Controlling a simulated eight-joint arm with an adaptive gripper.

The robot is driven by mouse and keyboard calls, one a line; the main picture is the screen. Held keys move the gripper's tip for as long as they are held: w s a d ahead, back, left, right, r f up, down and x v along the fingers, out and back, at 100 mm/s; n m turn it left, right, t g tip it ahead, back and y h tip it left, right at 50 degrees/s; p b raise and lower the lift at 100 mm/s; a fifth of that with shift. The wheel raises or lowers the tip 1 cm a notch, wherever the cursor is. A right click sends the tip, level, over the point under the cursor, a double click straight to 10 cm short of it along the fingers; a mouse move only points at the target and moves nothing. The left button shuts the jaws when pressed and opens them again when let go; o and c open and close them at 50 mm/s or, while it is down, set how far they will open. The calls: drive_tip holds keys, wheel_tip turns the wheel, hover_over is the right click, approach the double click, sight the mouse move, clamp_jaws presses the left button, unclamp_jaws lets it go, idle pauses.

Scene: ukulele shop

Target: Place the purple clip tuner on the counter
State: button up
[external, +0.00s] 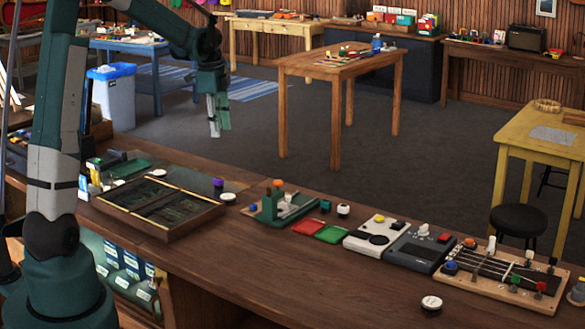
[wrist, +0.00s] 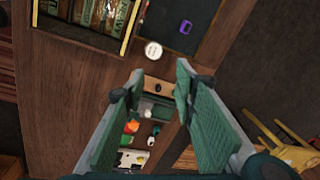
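The purple clip tuner (wrist: 186,27) lies on a dark flat surface (wrist: 207,22) at the top of the wrist view. It also shows small in the external view (external: 218,184), close to a white round piece. The brown wooden counter (external: 290,265) runs across the front; it also shows in the wrist view (wrist: 62,95). My gripper (external: 217,134) hangs fingers down, raised above and behind the counter in the external view. In the wrist view its fingers (wrist: 160,76) are wide apart with nothing held between them. The tuner is beyond the fingertips, apart from them.
A wooden compartment tray (external: 160,207) stands left on the counter. A white round piece (wrist: 153,50) lies near the tuner. A green stand (external: 278,205), red and green pads, pedals (external: 378,235) and a fretboard (external: 490,275) line the counter's back edge. The counter's front middle is mostly bare.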

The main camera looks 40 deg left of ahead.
drive_tip(key=s+d+r+n+t, duration=0.1)
drive_tip(key=s+d+r+n, duration=0.25)
drive_tip(key=s+d, duration=0.4)
drive_tip(key=s+d+r+n+t, duration=0.25)
drive_tip(key=s+d+r, duration=0.25)
drive_tip(key=s, duration=0.6)
drive_tip(key=s+d+f+n+t, duration=0.1)
drive_tip(key=s+d+f+n, duration=0.1)
drive_tip(key=s, duration=0.7)
drive_tip(key=s+d+f+n+t, duration=0.1)
drive_tip(key=s+d+n, duration=0.3)
drive_tip(key=s, duration=0.5)
drive_tip(key=shift+s+d+f+n, duration=0.15)
drive_tip(key=shift+d+f+n, duration=0.2)
drive_tip(key=shift+f+n, duration=0.35)
